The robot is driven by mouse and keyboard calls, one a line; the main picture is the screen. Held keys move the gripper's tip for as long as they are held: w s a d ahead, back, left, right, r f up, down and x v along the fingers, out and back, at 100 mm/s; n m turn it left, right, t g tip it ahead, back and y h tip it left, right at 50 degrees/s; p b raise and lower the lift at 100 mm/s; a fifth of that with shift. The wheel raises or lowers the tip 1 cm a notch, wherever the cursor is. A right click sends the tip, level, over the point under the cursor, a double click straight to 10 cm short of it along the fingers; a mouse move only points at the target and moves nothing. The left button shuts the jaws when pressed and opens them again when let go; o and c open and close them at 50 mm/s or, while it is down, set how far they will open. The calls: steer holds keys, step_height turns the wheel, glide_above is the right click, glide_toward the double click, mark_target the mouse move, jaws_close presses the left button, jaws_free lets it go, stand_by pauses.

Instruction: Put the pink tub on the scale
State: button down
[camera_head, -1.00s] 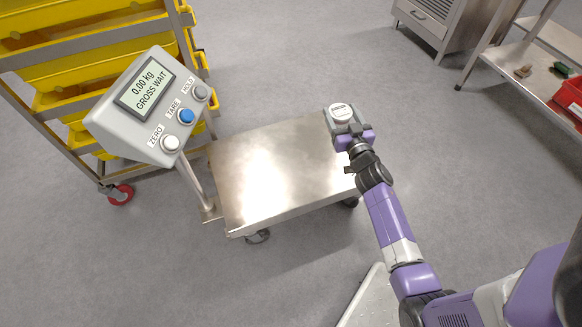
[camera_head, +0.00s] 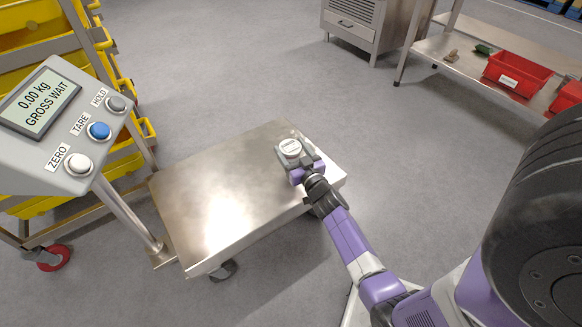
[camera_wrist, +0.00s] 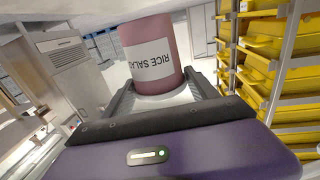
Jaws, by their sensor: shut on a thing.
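The pink tub (camera_wrist: 151,45) shows in the wrist view between my gripper's fingers, with a white label reading RICE SALAD upside down. In the head view my gripper (camera_head: 297,163) is shut on the tub, whose pale round lid (camera_head: 291,148) faces up. From above, the tub and gripper overlap the far right part of the scale's steel platform (camera_head: 215,205); I cannot tell whether the tub touches it. The scale's display (camera_head: 41,101) reads 0.00 kg GROSS WAIT.
The scale's post (camera_head: 130,222) rises at the platform's left. A rack of yellow trays (camera_head: 30,205) stands behind it. A steel table (camera_head: 455,68) with red bins (camera_head: 517,76) is at the upper right. Most of the platform is bare.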

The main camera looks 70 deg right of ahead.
mark_target(291, 160)
steer(key=shift+f+b, duration=1.5)
steer(key=shift+f, duration=1.05)
steer(key=shift+f, duration=0.2)
steer(key=shift+c, duration=1.1)
jaws_free()
